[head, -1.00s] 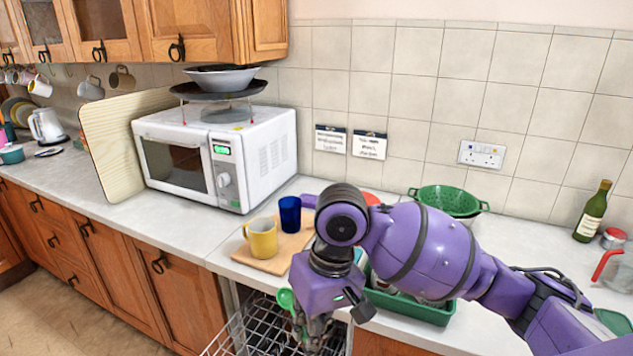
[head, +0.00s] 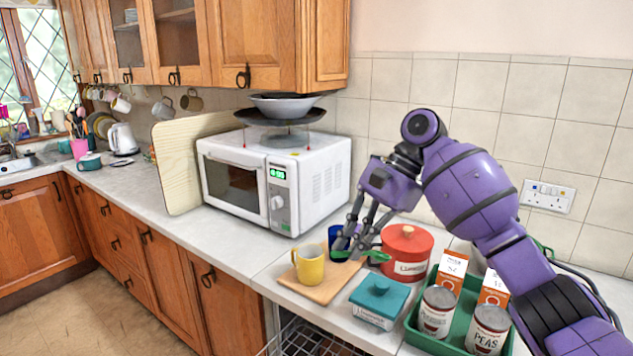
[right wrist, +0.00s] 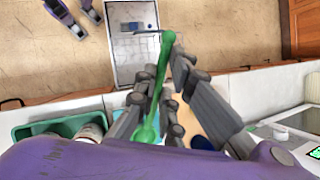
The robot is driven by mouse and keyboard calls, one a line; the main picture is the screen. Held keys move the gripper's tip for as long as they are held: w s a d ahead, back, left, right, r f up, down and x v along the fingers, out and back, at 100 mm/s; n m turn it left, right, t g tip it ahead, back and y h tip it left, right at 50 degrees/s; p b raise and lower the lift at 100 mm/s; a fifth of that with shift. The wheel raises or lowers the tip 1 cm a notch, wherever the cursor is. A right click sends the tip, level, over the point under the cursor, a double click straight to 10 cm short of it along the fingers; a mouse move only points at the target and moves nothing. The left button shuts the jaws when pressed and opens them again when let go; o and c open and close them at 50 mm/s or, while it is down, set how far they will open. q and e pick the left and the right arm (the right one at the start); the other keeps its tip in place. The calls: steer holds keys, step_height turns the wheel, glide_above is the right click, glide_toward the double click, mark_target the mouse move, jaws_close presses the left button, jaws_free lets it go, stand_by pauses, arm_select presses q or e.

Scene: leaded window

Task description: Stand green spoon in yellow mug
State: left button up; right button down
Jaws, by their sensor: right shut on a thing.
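The yellow mug (head: 309,268) stands upright on a wooden board (head: 318,290) at the counter's front edge, its handle to the left. My right gripper (head: 352,243) is shut on the green spoon (head: 374,256), to the right of the mug and above the counter. The spoon also shows in the right wrist view (right wrist: 168,62), running lengthwise between the fingers (right wrist: 166,92); it looks tilted, not upright. The spoon is clear of the mug in the head view. Fingers hide part of the spoon and of the blue cup (head: 335,241).
A red canister (head: 408,246), a teal box (head: 380,300) and a green tray (head: 452,345) with cans and cartons crowd the right side. The microwave (head: 300,180) stands behind left. A wire rack (head: 300,338) is open below the counter.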

steer(key=w+a+r+m+t+y, duration=0.1)
steer(key=w+r+m+t+y, duration=0.25)
steer(key=w+m+t, duration=0.35)
steer(key=w+a+r+m+t+y, duration=0.2)
steer(key=w+r+m+t, duration=0.3)
steer(key=w+m, duration=0.35)
steer(key=w+a+f+m+t, duration=0.1)
steer(key=w+a+f+t, duration=0.2)
steer(key=w+a, duration=0.1)
arm_select(q)
steer(key=shift+s+a+f+b, duration=0.2)
steer(key=shift+f+b, duration=0.5)
steer(key=shift+s+a+f+b, duration=0.15)
steer(key=shift+s+f+b, duration=0.05)
steer(key=shift+f+b, duration=0.5)
steer(key=shift+s+a+f+b, duration=0.2)
steer(key=shift+f+b, duration=0.45)
steer(key=shift+b, duration=0.1)
arm_select(e)
step_height(320, 180, down, 13)
steer(key=shift+w+f+y, duration=0.15)
steer(key=shift+w+y, duration=0.05)
steer(key=shift+y, duration=0.15)
